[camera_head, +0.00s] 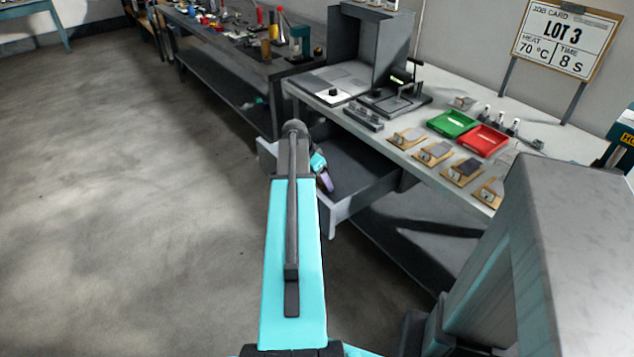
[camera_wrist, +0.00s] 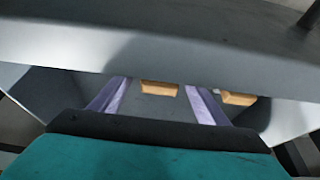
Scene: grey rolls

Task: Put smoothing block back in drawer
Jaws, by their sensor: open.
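The drawer (camera_head: 340,212) is pulled open under the workbench, and its dark inside also shows in the wrist view (camera_wrist: 155,105). My gripper (camera_head: 322,172) is over the drawer, partly hidden by my arm in the head view. In the wrist view my gripper (camera_wrist: 158,84) is open, with its two pale purple fingers apart. A tan block (camera_wrist: 159,89) shows between the fingertips, with gaps on both sides. A second tan block (camera_wrist: 238,98) lies to the right, outside the fingers. A grey edge hides their far parts. I cannot tell which is the smoothing block.
A wide grey edge (camera_wrist: 150,45) crosses the top of the wrist view close by. The workbench (camera_head: 395,152) carries a green tray (camera_head: 452,123), a red tray (camera_head: 483,140) and several small wooden stands. Open floor (camera_head: 130,200) lies to the left.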

